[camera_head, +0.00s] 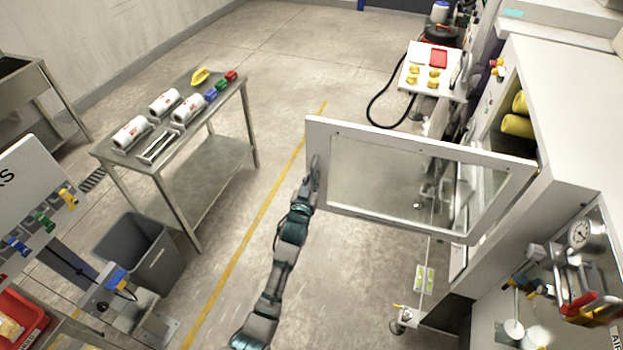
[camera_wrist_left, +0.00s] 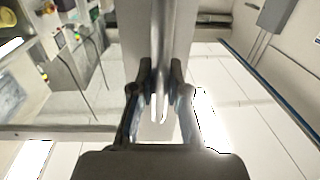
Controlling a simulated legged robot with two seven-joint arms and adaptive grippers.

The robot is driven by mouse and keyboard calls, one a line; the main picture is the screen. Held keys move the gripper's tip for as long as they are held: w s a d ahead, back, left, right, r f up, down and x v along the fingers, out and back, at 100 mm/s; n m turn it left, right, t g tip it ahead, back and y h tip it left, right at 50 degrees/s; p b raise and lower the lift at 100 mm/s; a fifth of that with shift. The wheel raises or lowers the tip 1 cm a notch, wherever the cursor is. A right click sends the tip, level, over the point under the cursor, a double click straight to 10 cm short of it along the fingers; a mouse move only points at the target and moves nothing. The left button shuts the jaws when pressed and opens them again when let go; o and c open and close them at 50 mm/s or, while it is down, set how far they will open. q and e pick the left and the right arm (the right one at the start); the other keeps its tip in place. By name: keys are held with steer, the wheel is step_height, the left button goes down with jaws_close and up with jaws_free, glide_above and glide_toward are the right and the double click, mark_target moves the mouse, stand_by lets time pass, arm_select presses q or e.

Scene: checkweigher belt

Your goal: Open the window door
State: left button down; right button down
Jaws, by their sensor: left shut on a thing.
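The window door (camera_head: 320,134) is a white frame around a clear pane. It stands swung out from the white cabinet (camera_head: 555,100) on the right, with the cabinet's opening and yellow cylinders showing behind it. My left gripper (camera_head: 315,172) is at the door's free left edge. In the left wrist view, my left gripper (camera_wrist_left: 160,88) is shut on the door's metal handle (camera_wrist_left: 160,45), which runs between its two fingers. The door frame (camera_wrist_left: 183,30) lies just behind the handle. My right gripper is in neither view.
A steel table (camera_head: 215,160) with white canisters and small coloured items stands at the left. A grey bin (camera_head: 140,250) is beside it. A white panel with yellow knobs (camera_head: 433,72) stands behind the door. Gauges and valves (camera_head: 580,235) sit at the lower right. The floor left of the door is clear.

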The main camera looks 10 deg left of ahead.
arm_select(q)
steer(key=shift+r, duration=0.1)
steer(key=c, duration=1.1)
jaws_free()
steer(key=shift+c, duration=0.2)
steer(key=shift+s+d, duration=0.1)
steer(key=s+a, duration=0.1)
steer(key=s, duration=1)
steer(key=shift+s+a, duration=0.3)
steer(key=shift+s, duration=0.1)
steer(key=shift+f, duration=0.2)
